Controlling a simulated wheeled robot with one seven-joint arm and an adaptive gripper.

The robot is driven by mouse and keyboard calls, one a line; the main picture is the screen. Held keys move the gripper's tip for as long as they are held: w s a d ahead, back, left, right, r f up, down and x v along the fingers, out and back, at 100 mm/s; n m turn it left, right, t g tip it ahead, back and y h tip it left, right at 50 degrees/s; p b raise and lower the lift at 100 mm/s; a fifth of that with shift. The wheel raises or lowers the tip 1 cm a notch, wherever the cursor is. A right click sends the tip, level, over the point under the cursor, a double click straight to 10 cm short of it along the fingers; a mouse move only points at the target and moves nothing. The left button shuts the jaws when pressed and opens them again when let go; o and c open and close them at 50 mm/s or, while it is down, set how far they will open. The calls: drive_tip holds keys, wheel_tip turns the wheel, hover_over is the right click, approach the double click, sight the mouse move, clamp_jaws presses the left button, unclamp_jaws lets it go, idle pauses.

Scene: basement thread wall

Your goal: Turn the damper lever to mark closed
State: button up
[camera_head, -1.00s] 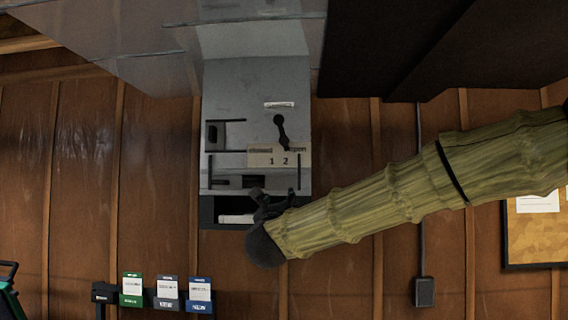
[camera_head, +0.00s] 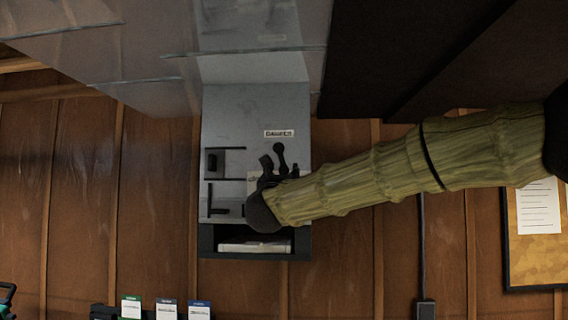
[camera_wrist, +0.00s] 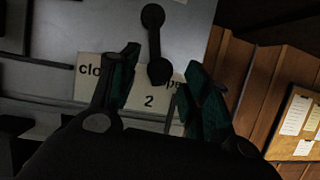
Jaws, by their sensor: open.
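The damper lever (camera_head: 280,155) is a small black arm with round ends on the grey panel (camera_head: 225,110), under a white label. My gripper (camera_head: 268,170) is in front of the panel at the lever's lower part. In the wrist view my gripper (camera_wrist: 160,85) is open, its two green-padded fingers either side of the plate and the lever's lower end. Whether it touches the lever cannot be told.
A dark tray (camera_head: 300,245) with white paper is below the panel. A black slot fitting (camera_head: 215,162) is on the panel's left. A dark cabinet (camera_head: 400,50) hangs at upper right, and a pinboard (camera_head: 535,250) is on the wooden wall at right.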

sight(283, 171)
drive_tip(key=shift+p+x, duration=0.85)
drive_tip(key=shift+x, duration=0.9)
drive_tip(key=shift+c, duration=0.4)
clamp_jaws()
